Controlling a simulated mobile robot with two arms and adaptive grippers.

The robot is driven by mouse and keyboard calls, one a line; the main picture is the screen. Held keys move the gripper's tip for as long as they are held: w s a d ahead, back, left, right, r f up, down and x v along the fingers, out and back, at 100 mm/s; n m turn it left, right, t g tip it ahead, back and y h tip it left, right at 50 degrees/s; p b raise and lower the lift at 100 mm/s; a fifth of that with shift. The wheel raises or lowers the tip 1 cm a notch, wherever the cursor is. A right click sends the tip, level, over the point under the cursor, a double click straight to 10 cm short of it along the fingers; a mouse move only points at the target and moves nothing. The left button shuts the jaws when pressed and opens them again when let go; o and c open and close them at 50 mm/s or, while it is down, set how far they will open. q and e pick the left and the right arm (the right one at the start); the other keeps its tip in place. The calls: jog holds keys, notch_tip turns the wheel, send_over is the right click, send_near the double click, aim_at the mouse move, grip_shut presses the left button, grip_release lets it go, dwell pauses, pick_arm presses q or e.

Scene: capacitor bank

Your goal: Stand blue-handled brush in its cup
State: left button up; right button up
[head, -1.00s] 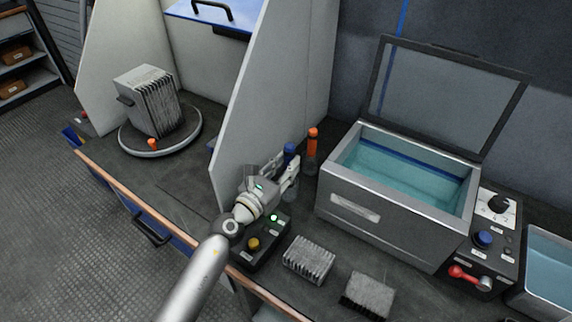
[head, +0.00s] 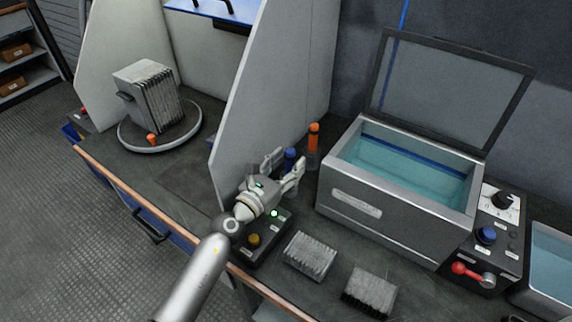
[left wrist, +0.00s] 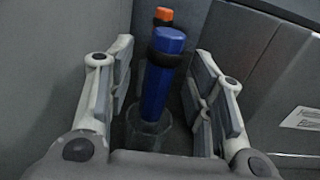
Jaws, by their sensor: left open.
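The blue-handled brush (left wrist: 158,85) stands upright, handle up, in a clear cup (left wrist: 148,134) in the left wrist view. In the head view its blue handle (head: 290,158) shows beyond my left gripper (head: 284,170). My left gripper is open, and its two fingers stand on either side of the handle without touching it, as the left wrist view shows (left wrist: 160,95). The lower end of the brush is hard to make out in the cup. My right gripper is not in view.
An orange-handled brush (head: 313,138) stands just behind the blue one. A white partition (head: 262,100) is close on the left, and a metal bath with a raised lid (head: 352,204) is on the right. A control box (head: 254,240) and two finned blocks (head: 310,256) (head: 370,292) lie in front.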

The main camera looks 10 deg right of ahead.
pick_arm(q)
jog(key=shift+s, duration=0.1)
jog(key=v, duration=1.2)
jog(key=shift+r, duration=0.1)
dwell(0.5)
